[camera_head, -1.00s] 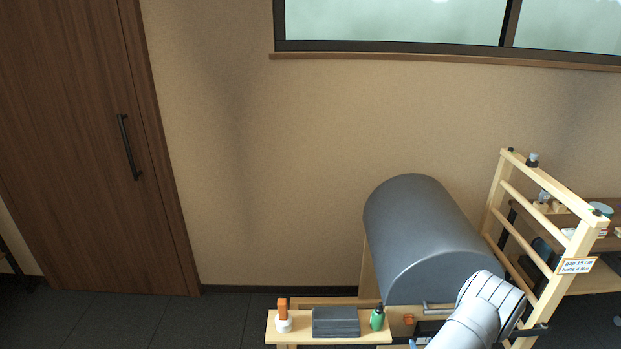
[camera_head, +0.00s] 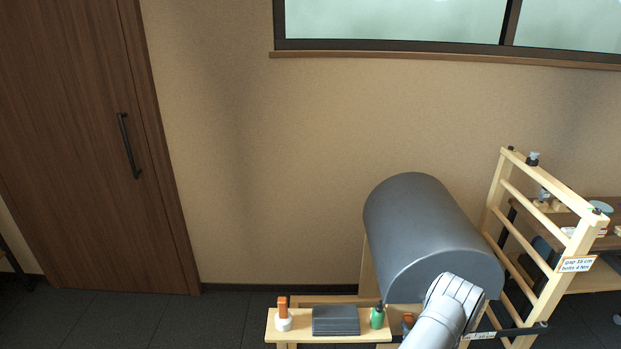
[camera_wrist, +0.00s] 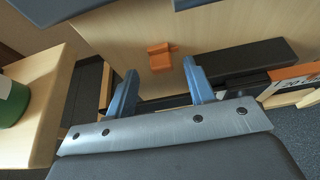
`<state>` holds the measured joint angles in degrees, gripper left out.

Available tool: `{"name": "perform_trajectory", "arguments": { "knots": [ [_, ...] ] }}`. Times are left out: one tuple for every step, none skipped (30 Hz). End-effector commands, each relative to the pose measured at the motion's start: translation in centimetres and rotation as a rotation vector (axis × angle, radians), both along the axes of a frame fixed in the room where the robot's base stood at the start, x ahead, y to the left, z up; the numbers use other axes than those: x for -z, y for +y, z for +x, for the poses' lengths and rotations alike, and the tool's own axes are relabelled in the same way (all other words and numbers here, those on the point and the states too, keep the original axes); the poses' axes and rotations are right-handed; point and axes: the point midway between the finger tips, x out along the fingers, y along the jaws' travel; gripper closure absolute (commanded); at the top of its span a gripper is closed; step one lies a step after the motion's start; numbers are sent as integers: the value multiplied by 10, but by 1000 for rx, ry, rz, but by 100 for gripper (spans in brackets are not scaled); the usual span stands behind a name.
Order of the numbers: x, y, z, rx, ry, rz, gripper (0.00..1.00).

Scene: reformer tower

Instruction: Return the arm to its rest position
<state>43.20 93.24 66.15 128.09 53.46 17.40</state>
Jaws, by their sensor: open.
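My gripper (camera_wrist: 160,95) shows in the wrist view with its two blue fingers apart and nothing between them. Beyond the fingers is a pale wooden panel with a small orange block (camera_wrist: 161,57) on it. In the head view my arm reaches up from the bottom edge, in front of the large grey rounded barrel (camera_head: 420,230). The gripper itself is hidden behind the arm there.
A wooden shelf (camera_head: 272,322) left of my arm holds an orange-and-white bottle (camera_head: 283,318), a grey block (camera_head: 336,320) and a green bottle (camera_head: 377,317). Open floor lies left.

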Motion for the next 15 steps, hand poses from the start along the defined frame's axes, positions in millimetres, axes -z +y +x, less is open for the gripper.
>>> {"name": "perform_trajectory", "arguments": {
  "knots": [
    [4, 1, 9, -2, -1, 0, 51],
    [6, 2, 14, -2, -1, 0, 51],
    [9, 1, 20, -1, -1, -1, 51],
    [11, 1, 25, -1, -1, -1, 51],
    [17, 1, 22, 1, 1, 2, 51],
    [23, 1, 22, 1, 1, 2, 51],
    [27, 1, 21, 1, 1, 2, 51],
    [32, 1, 21, 1, 1, 2, 51],
    [37, 1, 21, 1, 1, 2, 51],
    [41, 0, 20, 1, 1, 2, 51],
    [35, -1, 14, 3, 0, 1, 51],
    [31, -1, 8, 3, 1, 2, 51],
    [29, -1, 3, 2, 0, 2, 51],
    [27, -1, -2, 3, 1, 2, 51],
    [24, -1, -9, 3, 1, 2, 51]
  ]
}}
